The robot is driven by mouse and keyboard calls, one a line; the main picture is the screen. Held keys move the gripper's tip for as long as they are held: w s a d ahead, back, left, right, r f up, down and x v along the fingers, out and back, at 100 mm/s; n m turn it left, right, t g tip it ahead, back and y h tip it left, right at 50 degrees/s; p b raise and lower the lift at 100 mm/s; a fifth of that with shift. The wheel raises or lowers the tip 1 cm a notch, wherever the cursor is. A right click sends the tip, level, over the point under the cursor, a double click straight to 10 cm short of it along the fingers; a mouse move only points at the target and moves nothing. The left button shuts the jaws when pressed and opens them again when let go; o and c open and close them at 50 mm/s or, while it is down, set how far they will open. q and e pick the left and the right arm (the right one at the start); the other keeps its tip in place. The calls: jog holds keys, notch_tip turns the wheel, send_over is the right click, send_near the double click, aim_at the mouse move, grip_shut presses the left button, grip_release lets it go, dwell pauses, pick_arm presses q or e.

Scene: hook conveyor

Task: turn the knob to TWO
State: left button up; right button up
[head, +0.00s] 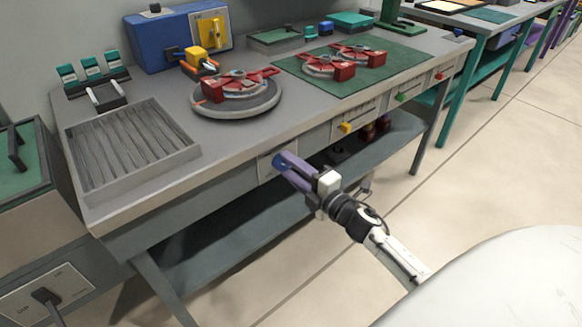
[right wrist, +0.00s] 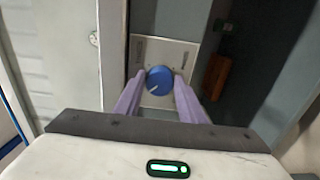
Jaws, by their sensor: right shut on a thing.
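The blue round knob (right wrist: 159,81) sits on a pale plate (right wrist: 165,55) in the right wrist view. It has a white pointer line that points toward the lower left in that view. Marks on the plate are too small to read. My right gripper (right wrist: 158,88) has its purple fingers on both sides of the knob, shut on it. In the head view my right gripper (head: 284,163) is at the front edge of the workbench, and its fingers largely hide the knob and plate. My left gripper is not in view.
The workbench (head: 240,140) carries a ribbed tray (head: 130,150), a round turntable (head: 235,105) with a red part, and a blue box (head: 170,40). Coloured knobs, yellow (head: 346,127) and green (head: 402,97), sit along its front edge. A lower shelf (head: 230,222) runs below.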

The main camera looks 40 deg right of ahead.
jog(key=o, duration=1)
jog(key=shift+o, duration=0.2)
jog(key=s, duration=1)
jog(key=shift+s+d, duration=0.15)
jog(key=shift+d, duration=0.25)
jog(key=s+a+f+m+g, duration=0.4)
jog(key=s+a+f+m, duration=0.4)
jog(key=a, duration=0.2)
jog(key=s+a+f+m+g+y, duration=0.1)
jog(key=s+a+f+m+g, duration=0.4)
jog(key=s+a+f+m, duration=0.3)
jog(key=s+a+f, duration=0.1)
jog(key=a, duration=0.2)
jog(key=shift+a+f+m, duration=0.2)
jog(key=shift+f+m, duration=0.1)
